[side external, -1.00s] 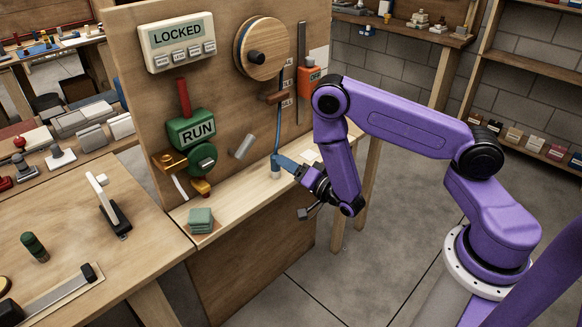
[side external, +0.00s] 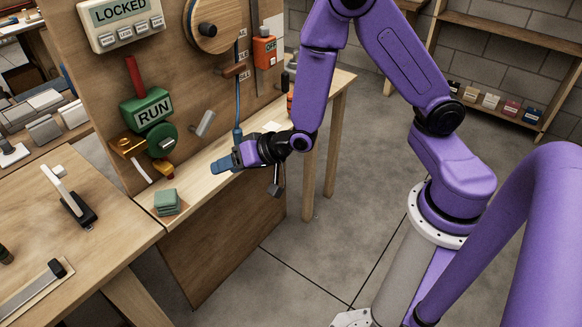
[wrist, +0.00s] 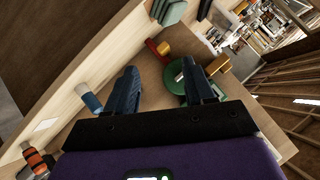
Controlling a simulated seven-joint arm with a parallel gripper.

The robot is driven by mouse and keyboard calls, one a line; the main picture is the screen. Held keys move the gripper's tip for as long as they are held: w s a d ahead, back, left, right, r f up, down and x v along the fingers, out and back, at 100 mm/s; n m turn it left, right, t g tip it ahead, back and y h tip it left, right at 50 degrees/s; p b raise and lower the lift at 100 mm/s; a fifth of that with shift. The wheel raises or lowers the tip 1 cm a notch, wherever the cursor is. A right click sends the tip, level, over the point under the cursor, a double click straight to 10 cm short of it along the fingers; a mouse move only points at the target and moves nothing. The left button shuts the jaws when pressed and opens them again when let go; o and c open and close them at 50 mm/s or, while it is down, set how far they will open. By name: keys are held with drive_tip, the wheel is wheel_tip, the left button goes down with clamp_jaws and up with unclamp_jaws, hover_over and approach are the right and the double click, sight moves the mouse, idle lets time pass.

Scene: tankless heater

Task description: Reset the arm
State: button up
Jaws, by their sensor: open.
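My gripper (side external: 226,162) has blue fingers and sits in front of the wooden panel, over its narrow shelf (side external: 195,190). In the wrist view its two dark blue fingers (wrist: 160,84) stand apart with nothing between them. Beyond them are the panel's green round part (wrist: 174,76) and brass pieces. A blue-and-white cylinder (wrist: 90,101) is beside the left finger, outside the jaws. My purple arm is bent, its wrist in front of the shelf.
The panel carries a LOCKED box (side external: 121,20), a green RUN box (side external: 149,110), a wooden wheel (side external: 212,22) and an orange switch (side external: 265,52). Green pads (side external: 167,202) lie on the shelf. A workbench (side external: 75,235) is at left. Open floor lies right of the panel.

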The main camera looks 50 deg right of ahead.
drive_tip(key=s+a+r+n+g, duration=0.1)
drive_tip(key=s+r+n+g, duration=0.25)
drive_tip(key=s, duration=0.45)
drive_tip(key=s+a+r+n+g, duration=0.1)
drive_tip(key=s+r+n+g, duration=0.15)
drive_tip(key=s+n, duration=0.4)
drive_tip(key=s+d+r+n+g+h, duration=0.2)
drive_tip(key=s+d+n, duration=0.1)
drive_tip(key=s+d, duration=0.2)
drive_tip(key=s+d+r+n+g+h, duration=0.2)
drive_tip(key=s+d+r+n, duration=0.1)
drive_tip(key=s+d, duration=0.3)
drive_tip(key=s, duration=0.2)
drive_tip(key=shift+s+r, duration=0.25)
drive_tip(key=shift+s, duration=0.05)
